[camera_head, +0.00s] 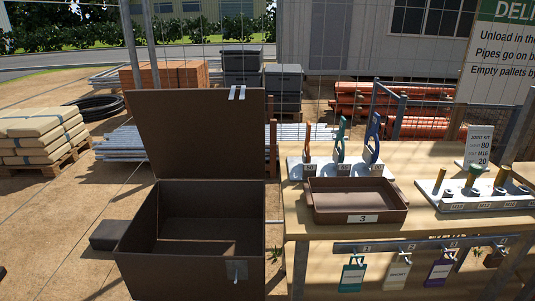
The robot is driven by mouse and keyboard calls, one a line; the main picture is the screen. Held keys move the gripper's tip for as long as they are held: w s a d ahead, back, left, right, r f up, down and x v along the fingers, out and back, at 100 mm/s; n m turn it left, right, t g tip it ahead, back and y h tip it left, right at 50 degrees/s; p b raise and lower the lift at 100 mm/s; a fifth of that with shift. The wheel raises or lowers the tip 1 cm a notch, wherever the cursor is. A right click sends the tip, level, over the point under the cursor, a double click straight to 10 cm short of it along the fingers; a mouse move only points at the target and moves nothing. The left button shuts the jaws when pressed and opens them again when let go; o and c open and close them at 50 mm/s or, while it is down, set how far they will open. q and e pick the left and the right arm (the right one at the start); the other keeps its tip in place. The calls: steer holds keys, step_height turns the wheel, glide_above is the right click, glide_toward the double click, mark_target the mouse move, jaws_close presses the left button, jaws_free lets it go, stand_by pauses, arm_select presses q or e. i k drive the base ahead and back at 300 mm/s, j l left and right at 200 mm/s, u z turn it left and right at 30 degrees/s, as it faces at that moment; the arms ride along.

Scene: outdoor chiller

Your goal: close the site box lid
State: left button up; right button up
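The site box (165,268) is a dark brown, open-topped box at the lower centre-left of the head view. Its lid (205,130) stands up at the back edge, open and roughly upright. A pale metal hasp (237,92) is on the lid's top edge towards the right. A grey latch plate (237,270) is on the box's front wall towards the right. The inside that shows looks empty. Neither of my grippers is in view.
A wooden bench (445,228) stands close to the right of the box, holding a brown tray (362,219) marked 3. A dark block (109,236) lies left of the box. Stacked sacks (38,133) are at the far left. Bare ground lies between them.

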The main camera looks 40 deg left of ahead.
mark_target(218, 133)
steer(key=u, duration=1.6)
steer(key=i+j+z, duration=0.25)
steer(key=i+j, duration=0.4)
steer(key=i, duration=0.2)
